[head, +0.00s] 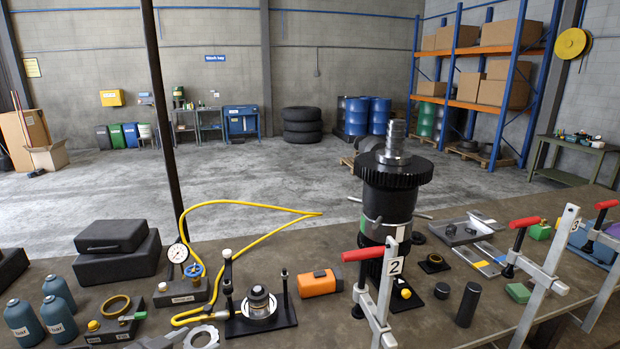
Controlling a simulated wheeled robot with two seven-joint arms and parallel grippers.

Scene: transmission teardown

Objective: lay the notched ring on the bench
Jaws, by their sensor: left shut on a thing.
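The notched ring (201,338) is light grey with notches around its rim. It shows at the bottom edge of the head view, partly cut off by the frame. My left gripper (180,337) comes in from the lower left and is shut on the ring's left side. The ring is in front of the black fixture plate; I cannot tell whether it touches the bench (330,325). My right gripper is not in view.
A black fixture (280,318) with posts stands just behind the ring. A gauge block (182,292) and a brass ring on a stand (115,307) are to the left. A tall gear stack (388,205) and red-handled clamps stand right. Bare bench lies right of the ring.

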